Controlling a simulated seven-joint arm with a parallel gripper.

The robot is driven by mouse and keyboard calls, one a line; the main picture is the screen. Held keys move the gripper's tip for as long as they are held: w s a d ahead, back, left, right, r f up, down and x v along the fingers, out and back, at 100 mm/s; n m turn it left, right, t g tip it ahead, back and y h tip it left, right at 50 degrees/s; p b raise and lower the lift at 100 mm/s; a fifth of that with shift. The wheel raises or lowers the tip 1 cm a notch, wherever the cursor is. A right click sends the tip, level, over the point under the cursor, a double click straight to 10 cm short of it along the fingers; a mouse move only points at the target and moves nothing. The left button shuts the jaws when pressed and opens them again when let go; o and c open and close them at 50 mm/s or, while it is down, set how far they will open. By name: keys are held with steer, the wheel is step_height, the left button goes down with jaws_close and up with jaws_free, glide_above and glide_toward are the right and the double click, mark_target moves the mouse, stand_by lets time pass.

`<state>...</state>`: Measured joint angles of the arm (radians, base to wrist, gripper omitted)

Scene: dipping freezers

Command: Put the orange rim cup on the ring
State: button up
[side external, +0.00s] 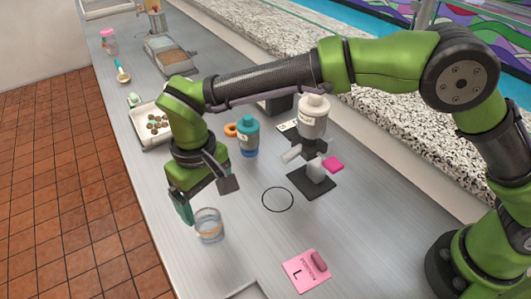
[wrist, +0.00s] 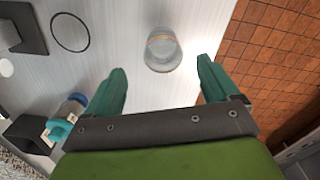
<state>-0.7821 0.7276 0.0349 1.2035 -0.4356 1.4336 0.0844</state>
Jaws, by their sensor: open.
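The orange rim cup (side external: 208,226) is a clear cup with an orange band, standing on the metal counter near its left edge. In the wrist view the cup (wrist: 163,50) lies ahead of and roughly between my two teal fingertips, apart from both. My gripper (side external: 205,197) is open and empty, just behind and above the cup in the side view; its fingers also show in the wrist view (wrist: 162,82). The ring (side external: 278,200) is a thin black circle on the counter, right of the cup. The ring (wrist: 70,32) is empty and shows at upper left in the wrist view.
A dispenser with a white bottle (side external: 313,116) stands on a black base (side external: 312,184) behind the ring. A blue bottle (side external: 248,138) stands left of it. A pink card (side external: 305,270) lies in front. A tray of round pieces (side external: 146,138) is farther back. The counter between cup and ring is clear.

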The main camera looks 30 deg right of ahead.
step_height(320, 180, up, 6)
steer(key=shift+r, duration=0.15)
steer(key=shift+s, duration=0.1)
stand_by(0.4)
